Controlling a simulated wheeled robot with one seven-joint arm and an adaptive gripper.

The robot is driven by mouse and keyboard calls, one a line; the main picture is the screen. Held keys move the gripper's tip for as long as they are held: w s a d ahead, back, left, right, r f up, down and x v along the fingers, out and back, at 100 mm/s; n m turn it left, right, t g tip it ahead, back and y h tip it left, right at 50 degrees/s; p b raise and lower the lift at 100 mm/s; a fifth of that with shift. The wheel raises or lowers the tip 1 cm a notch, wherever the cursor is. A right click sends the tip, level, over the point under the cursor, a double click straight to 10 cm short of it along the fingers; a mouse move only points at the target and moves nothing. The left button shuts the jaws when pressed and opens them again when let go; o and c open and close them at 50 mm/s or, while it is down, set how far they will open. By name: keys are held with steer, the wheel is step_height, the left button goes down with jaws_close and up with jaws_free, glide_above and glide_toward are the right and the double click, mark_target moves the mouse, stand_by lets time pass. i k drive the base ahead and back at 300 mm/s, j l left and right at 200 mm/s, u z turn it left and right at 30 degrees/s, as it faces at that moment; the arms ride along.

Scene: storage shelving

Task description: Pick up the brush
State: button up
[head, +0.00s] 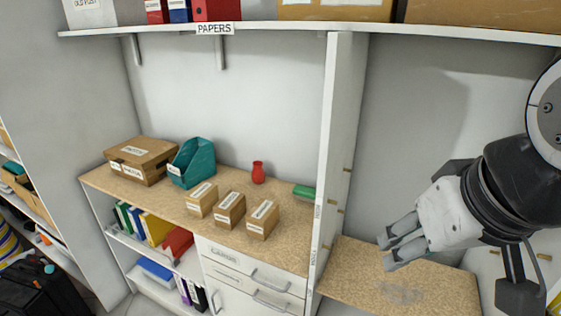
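I cannot make out a brush for certain. A small green object (304,191) lies on the left worktop against the white divider, partly hidden by it; I cannot tell whether it is the brush. My gripper (387,252) is on the right, above the lower right shelf, pointing left and down. Its two grey fingers look apart, with nothing seen held between the tips. A tiny teal-green spot shows by the lower finger, too small to identify. The arm hides part of the right bay.
The white divider (334,140) stands between my gripper and the left worktop (120,193). That worktop holds small cartons (230,209), a red vase (258,173), a teal file holder (193,163) and a cardboard box (142,161). The right shelf (345,271) has a greyish patch, otherwise looks mostly bare.

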mark_target(300, 192)
steer(key=i+j+z, duration=0.2)
steer(key=j, duration=0.25)
steer(key=i+j+z, duration=0.2)
steer(key=j, duration=0.2)
steer(key=j+z, duration=0.2)
steer(key=j, duration=0.3)
steer(key=i+j+z, duration=0.2)
steer(key=j, duration=0.3)
steer(key=j+z, duration=0.2)
steer(key=j, duration=0.25)
